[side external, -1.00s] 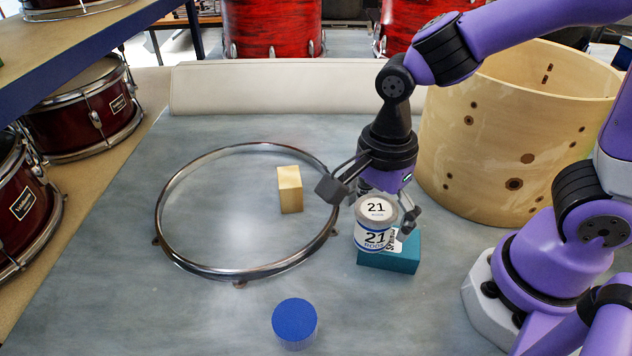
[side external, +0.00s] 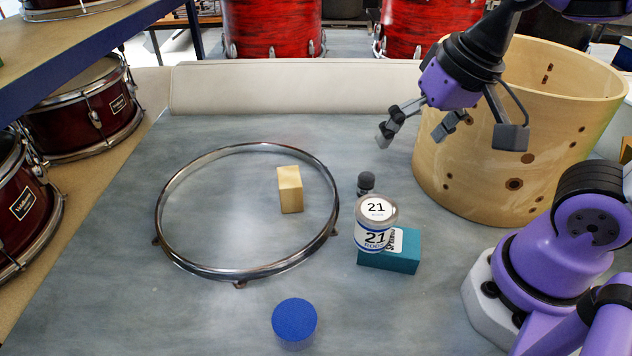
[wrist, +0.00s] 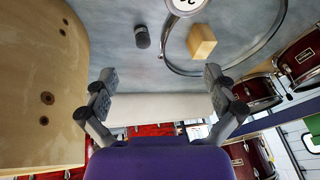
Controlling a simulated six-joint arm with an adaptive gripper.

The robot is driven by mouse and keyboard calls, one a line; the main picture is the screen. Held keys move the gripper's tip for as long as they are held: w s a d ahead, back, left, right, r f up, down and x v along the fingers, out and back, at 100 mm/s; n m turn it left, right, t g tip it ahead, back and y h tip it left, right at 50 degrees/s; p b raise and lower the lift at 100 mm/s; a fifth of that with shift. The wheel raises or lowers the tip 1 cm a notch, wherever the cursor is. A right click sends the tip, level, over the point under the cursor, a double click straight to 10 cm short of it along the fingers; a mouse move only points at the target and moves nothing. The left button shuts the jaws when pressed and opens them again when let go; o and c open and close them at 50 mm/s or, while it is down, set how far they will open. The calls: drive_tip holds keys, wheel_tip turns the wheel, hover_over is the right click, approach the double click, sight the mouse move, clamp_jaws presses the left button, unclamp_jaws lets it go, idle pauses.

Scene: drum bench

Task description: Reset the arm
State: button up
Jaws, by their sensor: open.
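My gripper (side external: 448,130) is open and empty, raised above the bench in front of the wooden drum shell in the side external view. In the wrist view its two fingers (wrist: 160,92) are spread wide with nothing between them. A small dark microphone-like object (side external: 366,182) stands behind the can and also shows in the wrist view (wrist: 142,37).
A metal drum hoop (side external: 166,225) lies flat around a wooden block (side external: 290,190). A blue cylinder (side external: 294,322) stands at the front. The drum shell (side external: 480,150) is at right. Red drums (side external: 270,28) stand beyond the bench. The bench (side external: 120,260) is clear at left.

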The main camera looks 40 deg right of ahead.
drive_tip(key=n, duration=0.1)
drive_tip(key=d+n+t, duration=0.1)
drive_tip(key=n, duration=0.2)
drive_tip(key=shift+s+d+n, duration=0.15)
drive_tip(key=shift+d+n, duration=0.15)
drive_tip(key=shift+d, duration=0.1)
